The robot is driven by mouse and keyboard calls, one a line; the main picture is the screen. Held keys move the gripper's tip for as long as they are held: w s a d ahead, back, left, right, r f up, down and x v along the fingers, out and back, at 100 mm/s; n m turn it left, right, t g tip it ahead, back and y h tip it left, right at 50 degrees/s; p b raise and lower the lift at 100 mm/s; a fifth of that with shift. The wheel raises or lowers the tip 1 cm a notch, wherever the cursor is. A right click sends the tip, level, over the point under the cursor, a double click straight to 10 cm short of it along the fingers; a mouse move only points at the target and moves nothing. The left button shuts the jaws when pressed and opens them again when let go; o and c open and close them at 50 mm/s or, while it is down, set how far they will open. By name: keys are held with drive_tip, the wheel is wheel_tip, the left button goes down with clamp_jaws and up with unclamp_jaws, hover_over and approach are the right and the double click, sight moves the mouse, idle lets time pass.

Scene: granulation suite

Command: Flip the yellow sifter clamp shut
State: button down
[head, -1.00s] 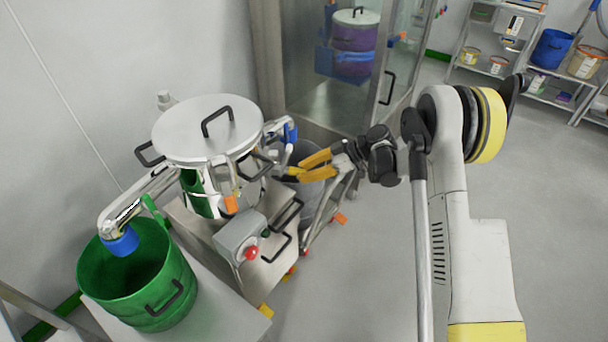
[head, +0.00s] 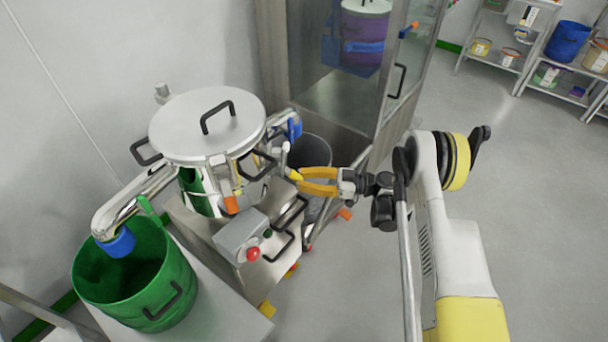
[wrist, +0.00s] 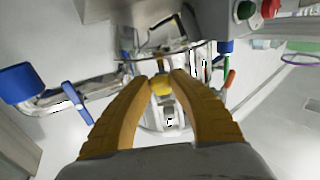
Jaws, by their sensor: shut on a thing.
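The sifter (head: 205,125) is a steel drum with a round lid and black handles, at the left of the head view. The yellow sifter clamp (head: 294,175) shows as a small yellow end at the drum's right side. In the wrist view the yellow clamp (wrist: 160,85) sits between my fingertips, with steel clamp parts behind it. My gripper (head: 301,181) has orange-yellow fingers and is shut on the clamp's yellow end. The fingers also frame it in the wrist view (wrist: 163,77). The fingers partly hide the clamp in the head view.
An orange clamp (head: 231,204) and a blue handle (head: 292,130) are close by on the sifter. A control box with a red button (head: 253,254) is below. A green bucket (head: 138,282) stands front left, a grey bin (head: 312,151) behind my fingers. Floor at right is clear.

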idle(0.4)
drive_tip(key=c, duration=1.1)
unclamp_jaws()
drive_tip(key=shift+s+a, duration=0.1)
drive_tip(key=shift+c, duration=0.2)
drive_tip(key=shift+d, duration=0.55)
drive_tip(key=s+d, duration=0.1)
drive_tip(key=d, duration=1)
drive_tip(key=shift+f, duration=0.2)
drive_tip(key=shift+s, duration=0.1)
